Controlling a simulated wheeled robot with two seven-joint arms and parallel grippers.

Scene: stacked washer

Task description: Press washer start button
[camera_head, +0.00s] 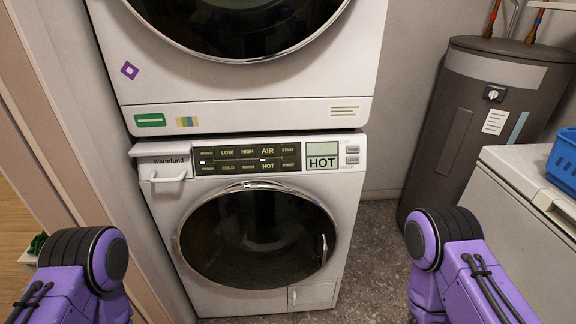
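The lower washer (176,220) is a white front loader with a round dark glass door (250,240), shut. Its black control panel (246,159) runs across the top front and carries several labels, among them LOW, HIGH, AIR, HOT and START. START labels (288,151) show near the panel's right end, but the small text is hard to read. A pale display (322,162) right of the panel reads HOT. Two small grey buttons (352,155) sit further right. Only my purple arm links show at the lower left and lower right. Neither gripper is in view.
A second white machine (230,90) is stacked on the washer. A dark water heater (480,110) stands at the back right. A white cabinet (520,225) with a blue basket (563,160) is at the right. Grey floor (375,260) is clear right of the washer.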

